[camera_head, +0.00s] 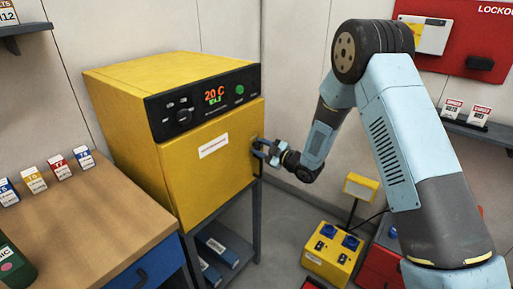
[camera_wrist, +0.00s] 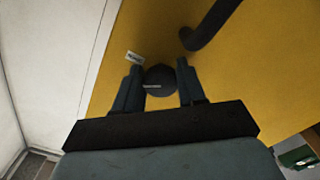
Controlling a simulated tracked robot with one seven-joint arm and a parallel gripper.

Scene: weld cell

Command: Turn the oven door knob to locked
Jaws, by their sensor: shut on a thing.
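The yellow oven (camera_head: 208,150) stands on a dark stand, with its door facing right of the picture and a black control panel (camera_head: 205,98) above it. My gripper (camera_head: 262,148) is at the right edge of the oven door. In the wrist view, the round dark door knob (camera_wrist: 160,82) sits between the two fingers of my gripper (camera_wrist: 158,85), which are shut on it. A light line on the knob lies roughly level in that view. A small white label (camera_wrist: 134,58) is on the yellow door beside the knob; its text is too small to read.
A dark curved handle (camera_wrist: 208,25) stands out from the door near the knob. A wooden workbench (camera_head: 100,230) with several small boxes is at the left. A yellow switch box (camera_head: 330,255) stands on the floor below my arm. A red lockout board (camera_head: 465,40) hangs at the back right.

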